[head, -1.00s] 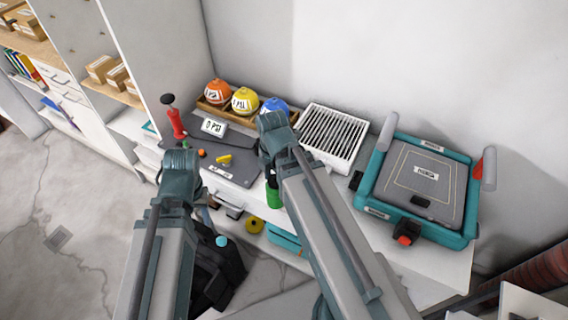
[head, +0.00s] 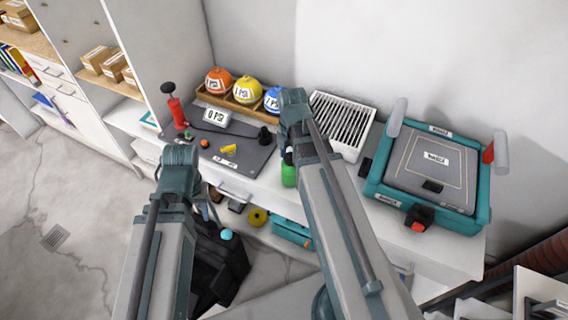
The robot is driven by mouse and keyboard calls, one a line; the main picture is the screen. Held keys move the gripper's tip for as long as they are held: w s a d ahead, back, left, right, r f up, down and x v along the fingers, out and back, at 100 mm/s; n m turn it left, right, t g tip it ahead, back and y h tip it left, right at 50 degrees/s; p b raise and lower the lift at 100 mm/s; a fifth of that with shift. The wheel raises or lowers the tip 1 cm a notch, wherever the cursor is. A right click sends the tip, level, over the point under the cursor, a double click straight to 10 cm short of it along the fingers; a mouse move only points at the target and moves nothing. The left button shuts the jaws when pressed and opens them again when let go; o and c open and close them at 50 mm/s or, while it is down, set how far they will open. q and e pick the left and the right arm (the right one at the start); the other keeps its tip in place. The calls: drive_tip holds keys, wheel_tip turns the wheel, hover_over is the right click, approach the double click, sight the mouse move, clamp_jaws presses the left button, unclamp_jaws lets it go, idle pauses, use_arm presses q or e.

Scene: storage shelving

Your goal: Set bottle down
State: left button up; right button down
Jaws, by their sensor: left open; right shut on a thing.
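The green bottle (head: 289,174) shows at the counter's front edge, beside the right arm, with a dark top. My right gripper (head: 287,156) is shut on it near the top; the arm hides most of the fingers and part of the bottle. I cannot tell whether the bottle's base touches anything. My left gripper (head: 207,199) is open, in front of the counter and mostly hidden behind its own wrist.
The white counter (head: 338,203) holds a grey mat (head: 235,160) with small parts, a red hand pump (head: 177,112), labelled balls in a wooden tray (head: 240,107), a white grille (head: 341,123) and a teal machine (head: 431,170). A black bag (head: 222,265) sits below.

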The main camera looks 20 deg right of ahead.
drive_tip(key=shift+f, duration=0.35)
drive_tip(key=shift+d+r, duration=0.1)
drive_tip(key=shift+d, duration=0.15)
drive_tip(key=shift+a+f, duration=0.1)
drive_tip(key=shift+f, duration=0.1)
use_arm(q)
drive_tip(key=shift+f, duration=0.35)
use_arm(e)
unclamp_jaws()
use_arm(q)
drive_tip(key=shift+r, duration=0.1)
use_arm(e)
drive_tip(key=shift+r, duration=0.15)
wheel_tip(320, 180, up, 12)
drive_tip(key=p, duration=1.2)
drive_tip(key=shift+r, duration=0.1)
use_arm(q)
wheel_tip(320, 180, up, 12)
